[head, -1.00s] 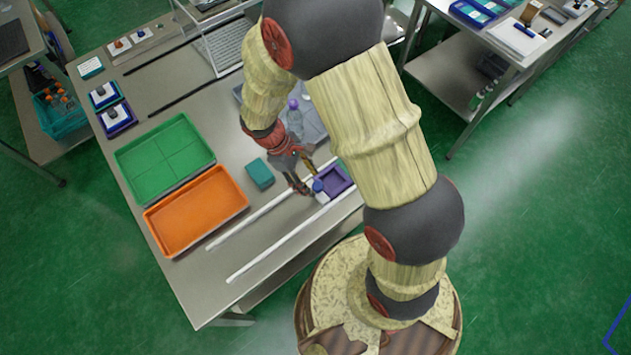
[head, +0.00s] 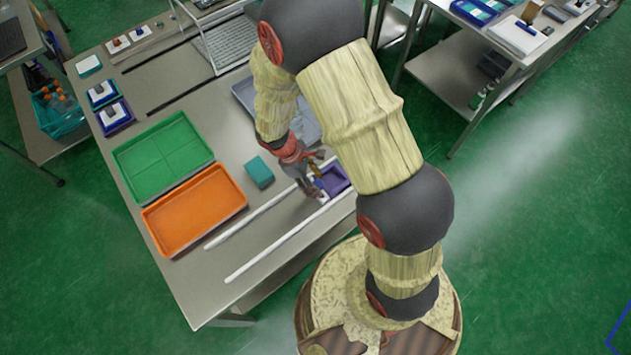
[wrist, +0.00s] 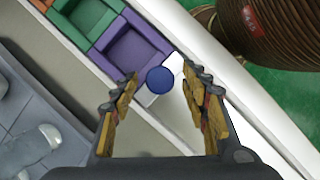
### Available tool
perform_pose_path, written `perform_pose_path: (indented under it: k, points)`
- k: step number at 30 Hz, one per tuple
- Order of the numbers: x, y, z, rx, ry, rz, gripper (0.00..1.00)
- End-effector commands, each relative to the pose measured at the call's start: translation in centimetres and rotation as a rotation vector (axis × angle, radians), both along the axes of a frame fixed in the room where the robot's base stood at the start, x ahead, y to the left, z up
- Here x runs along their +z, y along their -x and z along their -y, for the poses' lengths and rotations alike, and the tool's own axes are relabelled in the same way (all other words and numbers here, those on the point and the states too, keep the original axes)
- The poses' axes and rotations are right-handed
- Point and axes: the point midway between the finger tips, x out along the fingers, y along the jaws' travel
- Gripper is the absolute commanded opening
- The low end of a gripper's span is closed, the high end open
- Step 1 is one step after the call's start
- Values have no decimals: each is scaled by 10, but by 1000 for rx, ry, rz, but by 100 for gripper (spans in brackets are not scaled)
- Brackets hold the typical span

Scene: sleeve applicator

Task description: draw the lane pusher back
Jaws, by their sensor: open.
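The lane pusher shows in the wrist view as a round blue knob (wrist: 160,80) on a white block (wrist: 174,68). It stands in the lane against a purple open tray (wrist: 132,52). In the head view the white block (head: 323,198) and the purple tray (head: 336,178) show at the right part of the lane, with the knob mostly hidden by my gripper. My gripper (head: 315,192) is open over the pusher. In the wrist view its fingertips (wrist: 163,84) are apart, one on each side of the knob, with gaps visible; I cannot tell the height.
Two white rails (head: 278,247) bound the lane, bare to the left of the pusher. A green tray (wrist: 88,18) adjoins the purple one. A teal box (head: 259,172) stands behind the lane; large orange (head: 195,210) and green (head: 163,157) trays lie left. A clear bottle (wrist: 35,148) is nearby.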

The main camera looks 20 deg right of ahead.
Motion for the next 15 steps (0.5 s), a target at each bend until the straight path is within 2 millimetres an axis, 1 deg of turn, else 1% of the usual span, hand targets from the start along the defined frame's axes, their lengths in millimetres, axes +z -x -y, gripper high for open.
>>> perform_pose_path:
  k: [5,15]
  points:
    - [0,0,0,0,0,0,45]
    - [0,0,0,0,0,0,25]
